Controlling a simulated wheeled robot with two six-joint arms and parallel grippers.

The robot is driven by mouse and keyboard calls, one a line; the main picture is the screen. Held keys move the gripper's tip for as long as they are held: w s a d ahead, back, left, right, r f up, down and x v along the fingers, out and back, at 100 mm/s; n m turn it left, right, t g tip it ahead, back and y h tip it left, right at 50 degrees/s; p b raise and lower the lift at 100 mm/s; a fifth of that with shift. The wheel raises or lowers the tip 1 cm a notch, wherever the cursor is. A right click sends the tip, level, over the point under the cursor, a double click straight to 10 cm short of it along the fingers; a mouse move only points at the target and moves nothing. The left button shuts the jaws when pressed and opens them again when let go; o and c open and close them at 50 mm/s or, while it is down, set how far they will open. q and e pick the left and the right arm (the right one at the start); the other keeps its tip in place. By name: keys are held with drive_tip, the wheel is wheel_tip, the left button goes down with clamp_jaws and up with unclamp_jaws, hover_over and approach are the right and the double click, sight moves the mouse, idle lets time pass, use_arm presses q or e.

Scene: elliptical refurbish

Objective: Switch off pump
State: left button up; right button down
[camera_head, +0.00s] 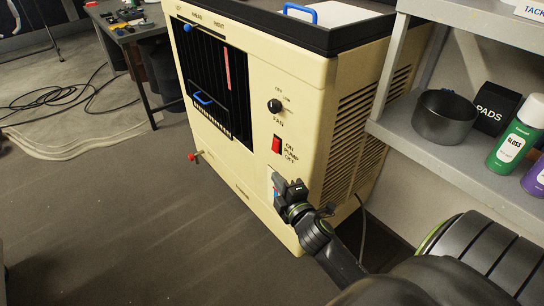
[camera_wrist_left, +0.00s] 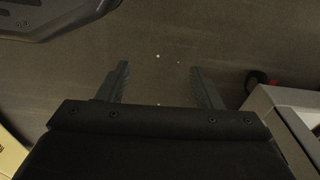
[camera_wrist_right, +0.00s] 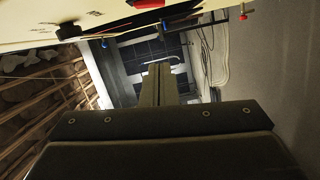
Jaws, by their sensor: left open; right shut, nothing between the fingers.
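The pump switch (camera_head: 276,144) is a red rocker on the front of the cream machine (camera_head: 300,75), with ON, PUMP and OFF printed beside it. I cannot tell which side of the rocker is pressed. A red piece at the top edge of the right wrist view (camera_wrist_right: 149,3) looks like this switch. My right gripper (camera_head: 277,184) is shut and empty, a little below the switch in the head view and apart from it. Its closed fingers show in the right wrist view (camera_wrist_right: 158,84). My left gripper (camera_wrist_left: 158,68) is open and empty above dark floor, outside the head view.
A black fan knob (camera_head: 274,106) sits above the switch. A small red-tipped valve (camera_head: 193,157) sticks out low on the machine. A grey shelf (camera_head: 450,166) with a pot (camera_head: 443,118) and spray cans stands at right. The floor at front left is clear.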

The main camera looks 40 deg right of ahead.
sight(276, 145)
drive_tip(key=shift+w, duration=0.1)
use_arm(q)
drive_tip(key=shift+w+d+r+b, duration=0.1)
drive_tip(key=shift+d+r+b, duration=0.2)
drive_tip(key=shift+r, duration=0.55)
drive_tip(key=shift+w+d+r+b, duration=0.1)
drive_tip(key=shift+r+b, duration=0.25)
drive_tip(key=shift+r, duration=0.5)
drive_tip(key=shift+w+d+r+b, duration=0.1)
drive_tip(key=shift+d+r+b, duration=0.2)
drive_tip(key=shift+r, duration=0.55)
use_arm(e)
drive_tip(key=shift+w+d+f, duration=0.2)
drive_tip(key=shift+w+d, duration=0.75)
drive_tip(key=shift+w, duration=0.7)
drive_tip(key=shift+w+d+f, duration=0.15)
drive_tip(key=shift+w+d, duration=0.75)
drive_tip(key=shift+w, duration=0.8)
drive_tip(key=shift+w+d+f, duration=0.2)
drive_tip(key=shift+w+d, duration=0.75)
drive_tip(key=shift+w, duration=0.7)
use_arm(q)
drive_tip(key=shift+a, duration=0.1)
